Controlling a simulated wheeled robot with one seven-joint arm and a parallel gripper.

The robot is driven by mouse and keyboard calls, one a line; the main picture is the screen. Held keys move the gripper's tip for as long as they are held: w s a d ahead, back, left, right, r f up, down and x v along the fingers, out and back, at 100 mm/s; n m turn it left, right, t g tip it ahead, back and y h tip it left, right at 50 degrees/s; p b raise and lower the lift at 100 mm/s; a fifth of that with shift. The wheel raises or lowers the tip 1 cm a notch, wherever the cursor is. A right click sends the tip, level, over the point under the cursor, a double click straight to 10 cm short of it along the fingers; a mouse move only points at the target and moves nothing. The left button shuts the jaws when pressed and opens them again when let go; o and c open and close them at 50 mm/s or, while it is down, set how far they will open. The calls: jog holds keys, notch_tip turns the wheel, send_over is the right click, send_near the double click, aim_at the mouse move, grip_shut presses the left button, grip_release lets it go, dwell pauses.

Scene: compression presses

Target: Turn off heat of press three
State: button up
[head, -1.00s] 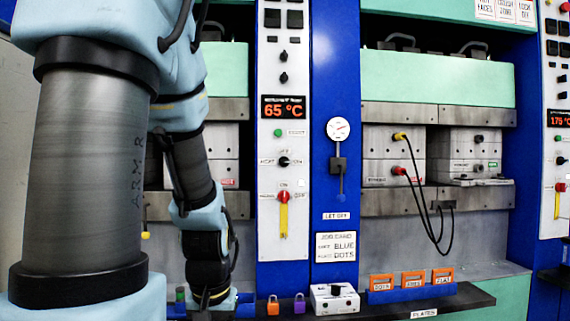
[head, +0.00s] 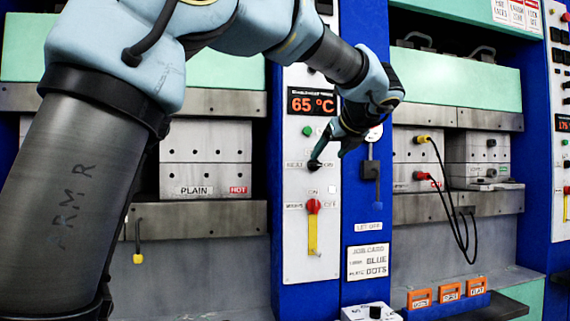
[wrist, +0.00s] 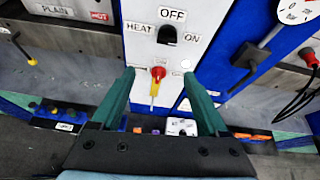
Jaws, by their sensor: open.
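A white control panel carries a red 65 °C display (head: 313,102); its press number is not readable. Below is a black heat knob (head: 314,165) between the labels HEAT and ON. In the wrist view this knob (wrist: 167,34) sits under the OFF label; I cannot tell which label it points at. My gripper (head: 319,154) is in front of the panel by the knob, partly covering that area. In the wrist view my gripper (wrist: 158,74) is open and empty. Its fingers are spread, with the black knob just beyond and between their tips.
A red knob with a yellow handle (head: 313,232) is below the heat knob. A round gauge with a black lever (head: 371,169) is to the right. A cable (head: 460,225) hangs from the right press.

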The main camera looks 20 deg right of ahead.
aim_at(316, 163)
jog(key=shift+m+t, duration=0.3)
jog(key=shift+m, duration=0.3)
jog(key=w, duration=0.3)
jog(key=w+d+f+p, duration=0.1)
jog(key=w, duration=0.2)
jog(key=w+p, duration=0.1)
jog(key=w, duration=0.2)
jog(key=shift+w+d+f, duration=0.3)
jog(key=shift+w+d, duration=0.05)
jog(key=shift+d, duration=0.05)
jog(key=shift+c, duration=0.3)
grip_shut()
